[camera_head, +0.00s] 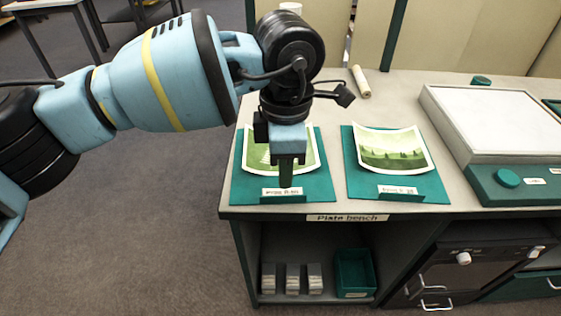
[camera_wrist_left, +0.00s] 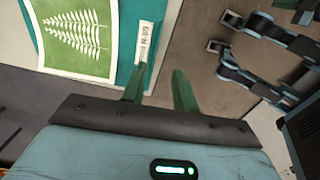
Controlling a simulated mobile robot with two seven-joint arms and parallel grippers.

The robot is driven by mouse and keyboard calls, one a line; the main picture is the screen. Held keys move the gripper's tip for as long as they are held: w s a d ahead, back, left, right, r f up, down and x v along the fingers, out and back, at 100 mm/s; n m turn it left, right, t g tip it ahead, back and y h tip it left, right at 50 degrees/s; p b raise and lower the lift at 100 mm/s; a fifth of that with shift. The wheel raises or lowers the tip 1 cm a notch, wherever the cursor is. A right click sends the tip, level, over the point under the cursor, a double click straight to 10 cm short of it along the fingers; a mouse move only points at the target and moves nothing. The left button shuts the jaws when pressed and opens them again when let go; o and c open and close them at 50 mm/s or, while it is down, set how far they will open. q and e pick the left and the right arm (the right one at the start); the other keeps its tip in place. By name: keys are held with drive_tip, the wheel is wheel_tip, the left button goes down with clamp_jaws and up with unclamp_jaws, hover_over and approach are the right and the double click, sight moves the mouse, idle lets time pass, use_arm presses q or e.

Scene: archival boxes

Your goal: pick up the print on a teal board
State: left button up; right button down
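Two prints lie on teal boards on the bench. The left print (camera_head: 308,150) is green with a pale fern, and shows in the left wrist view too (camera_wrist_left: 78,38). Its teal board (camera_head: 318,186) carries a white label (camera_head: 277,192) at the front edge. The right print (camera_head: 391,150) shows a green landscape with trees, on its own labelled teal board (camera_head: 430,188). My left gripper (camera_head: 286,180) points down in front of the fern print, hiding part of it. In the left wrist view its green fingers (camera_wrist_left: 158,86) stand apart with nothing between them. My right gripper is not seen.
A light-topped box with a teal front (camera_head: 510,122) stands right of the boards. A rolled tube (camera_head: 361,82) lies behind. Below the bench top are a teal bin (camera_head: 355,272) and several small grey stacks (camera_head: 291,278). Blue-and-black jointed parts show in the wrist view.

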sight(283, 195)
use_arm(q)
wheel_tip(283, 195, down, 2)
drive_tip(key=shift+f, duration=0.25)
drive_tip(key=shift+w+a+f+b, duration=0.1)
drive_tip(key=shift+w+f+b, duration=0.1)
drive_tip(key=shift+f, duration=1.15)
drive_tip(key=shift+w+f+b, duration=0.2)
drive_tip(key=shift+f, duration=1.1)
clamp_jaws()
